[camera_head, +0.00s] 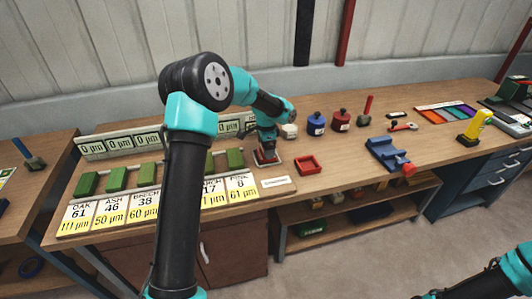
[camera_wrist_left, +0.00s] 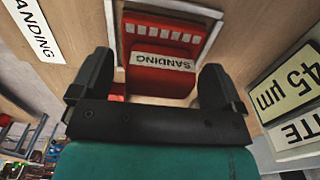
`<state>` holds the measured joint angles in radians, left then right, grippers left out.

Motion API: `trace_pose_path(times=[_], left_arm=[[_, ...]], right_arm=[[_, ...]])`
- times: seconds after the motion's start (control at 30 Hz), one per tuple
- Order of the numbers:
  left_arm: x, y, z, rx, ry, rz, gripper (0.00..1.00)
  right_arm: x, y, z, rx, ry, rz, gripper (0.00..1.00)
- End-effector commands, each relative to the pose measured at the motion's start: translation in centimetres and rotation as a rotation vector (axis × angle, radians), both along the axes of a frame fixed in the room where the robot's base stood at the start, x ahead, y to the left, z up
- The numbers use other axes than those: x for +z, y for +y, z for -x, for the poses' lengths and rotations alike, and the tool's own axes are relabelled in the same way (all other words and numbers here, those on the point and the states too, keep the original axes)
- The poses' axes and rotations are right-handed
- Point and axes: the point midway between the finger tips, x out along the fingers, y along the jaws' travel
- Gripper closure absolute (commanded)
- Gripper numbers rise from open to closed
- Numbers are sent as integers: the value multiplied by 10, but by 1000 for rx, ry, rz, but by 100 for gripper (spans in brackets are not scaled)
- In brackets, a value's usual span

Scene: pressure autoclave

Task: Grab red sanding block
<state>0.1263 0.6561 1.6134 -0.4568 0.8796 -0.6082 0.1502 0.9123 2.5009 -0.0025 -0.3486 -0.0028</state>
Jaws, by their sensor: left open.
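The red sanding block (camera_wrist_left: 165,75) fills the upper middle of the left wrist view. It carries a white label reading SANDING. My left gripper (camera_wrist_left: 152,85) is open, with its two dark fingers apart on either side of the block's near part; whether they touch it cannot be told. In the head view the left gripper (camera_head: 264,143) points down over the red block (camera_head: 266,157) on the wooden bench, partly covering it. My right arm shows only at the lower right corner, and its gripper is out of view.
A small red tray (camera_head: 307,165) lies right of the block. Green blocks (camera_head: 117,178) and number cards (camera_head: 107,212) line the left side. A blue pot (camera_head: 315,124), a dark red pot (camera_head: 340,120) and a blue clamp (camera_head: 385,154) stand farther right.

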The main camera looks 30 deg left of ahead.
Motion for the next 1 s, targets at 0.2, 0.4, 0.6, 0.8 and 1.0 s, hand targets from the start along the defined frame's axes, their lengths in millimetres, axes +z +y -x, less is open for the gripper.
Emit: trace_pose_path(times=[0.2,0.4,0.6,0.8,1.0], left_arm=[[-12,0,0,0,1,-1,6],[-11,0,0,0,0,0,6],[-11,0,0,0,0,0,6],[-11,0,0,0,0,0,26],[-11,0,0,0,0,0,45]], right_arm=[[0,0,0,0,0,0,57],[0,0,0,0,0,0,57],[0,0,0,0,0,0,57],[0,0,0,0,0,0,57],[0,0,0,0,0,0,57]])
